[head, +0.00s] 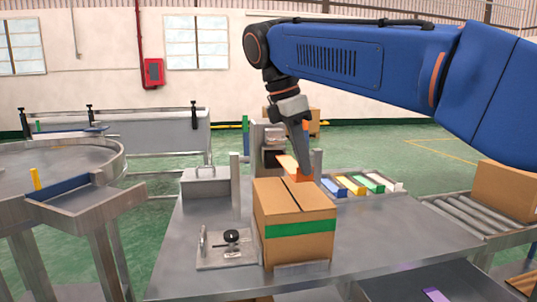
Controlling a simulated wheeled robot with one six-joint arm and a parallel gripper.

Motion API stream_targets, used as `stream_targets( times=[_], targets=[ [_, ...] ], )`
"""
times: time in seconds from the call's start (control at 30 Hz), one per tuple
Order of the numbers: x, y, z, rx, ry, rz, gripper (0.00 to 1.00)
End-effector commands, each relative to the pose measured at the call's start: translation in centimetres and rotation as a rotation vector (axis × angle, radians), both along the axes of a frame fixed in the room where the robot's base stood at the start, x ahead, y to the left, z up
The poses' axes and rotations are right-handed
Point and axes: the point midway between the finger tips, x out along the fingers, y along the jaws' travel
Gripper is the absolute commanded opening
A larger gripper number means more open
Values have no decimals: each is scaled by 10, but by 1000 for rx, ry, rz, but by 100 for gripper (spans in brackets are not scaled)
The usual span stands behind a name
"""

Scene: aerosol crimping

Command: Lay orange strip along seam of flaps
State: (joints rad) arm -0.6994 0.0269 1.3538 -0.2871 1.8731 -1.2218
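The brown carton (275,222) stands on the steel table, its top flaps (277,190) closed with a dark seam running between them. A green band (300,228) goes around its side. My gripper (302,169) points down at the far edge of the carton top. The strip is tilted, with a brighter orange end (299,176) low near the flaps. I cannot tell whether it touches the carton.
A tray behind the carton holds blue (333,187), yellow (352,185), green (369,183) and white (390,181) strips. A metal fixture with a black knob (231,236) and an upright post (235,187) stand left. A roller conveyor (470,212) carries another carton (505,190). The table's right front is clear.

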Motion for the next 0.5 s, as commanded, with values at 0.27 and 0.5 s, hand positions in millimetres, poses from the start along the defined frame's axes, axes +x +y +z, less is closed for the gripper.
stream_targets(
  times=[0.27, 0.5],
  targets=[
    [0, 0, -9, -1, 1, 0, 0],
    [0, 0, -27, 0, 0, 1, 0]
  ],
)
